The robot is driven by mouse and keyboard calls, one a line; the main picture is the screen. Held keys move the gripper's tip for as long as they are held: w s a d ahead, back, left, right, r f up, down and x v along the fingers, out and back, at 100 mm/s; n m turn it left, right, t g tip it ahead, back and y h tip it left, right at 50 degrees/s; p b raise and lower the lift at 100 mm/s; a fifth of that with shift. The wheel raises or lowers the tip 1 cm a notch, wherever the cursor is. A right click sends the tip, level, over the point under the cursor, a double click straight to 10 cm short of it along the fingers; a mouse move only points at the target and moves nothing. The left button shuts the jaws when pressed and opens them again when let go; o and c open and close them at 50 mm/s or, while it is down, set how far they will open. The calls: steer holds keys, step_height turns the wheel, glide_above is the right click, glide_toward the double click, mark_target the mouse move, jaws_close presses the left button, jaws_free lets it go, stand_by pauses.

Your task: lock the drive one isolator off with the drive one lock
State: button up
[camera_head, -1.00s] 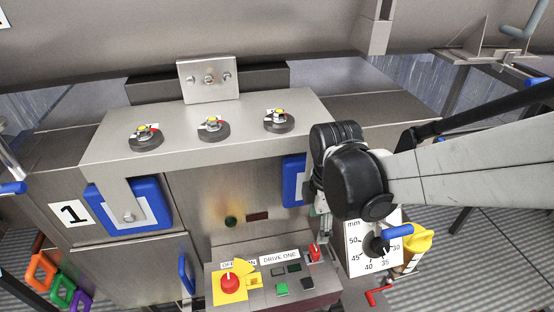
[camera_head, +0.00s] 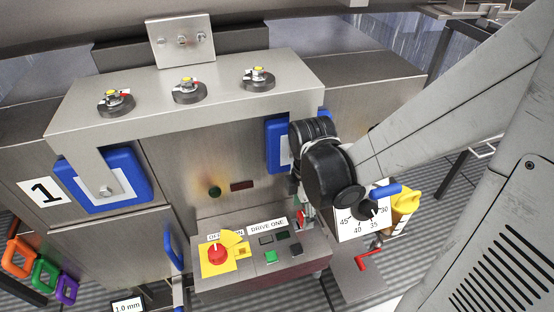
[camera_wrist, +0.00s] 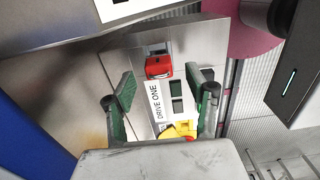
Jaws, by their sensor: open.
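The drive one isolator, a red knob (camera_head: 217,254) on a yellow plate, is at the left of the small sloping DRIVE ONE panel (camera_head: 268,227). It shows partly at the bottom of the wrist view (camera_wrist: 182,130). A red lock (camera_wrist: 159,67), which looks like the drive one lock, sits at the panel's other end. In the head view the lock (camera_head: 301,216) is mostly hidden behind my gripper (camera_head: 298,203). My gripper is open and empty above the panel. In the wrist view, its green-padded fingers (camera_wrist: 166,80) stand either side of the lock's line, apart from it.
Blue-framed guards (camera_head: 103,180) and a steel housing (camera_head: 190,120) stand behind the panel. A dial (camera_head: 363,212) with a blue handle and a yellow part (camera_head: 404,205) are close on the right. Orange, green and purple tags (camera_head: 42,272) hang at the lower left.

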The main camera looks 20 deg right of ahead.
mark_target(303, 214)
step_height(303, 214, down, 4)
steer(key=shift+d+f+b, duration=0.1)
steer(key=shift+f+b, duration=0.05)
steer(key=shift+b, duration=0.7)
jaws_close()
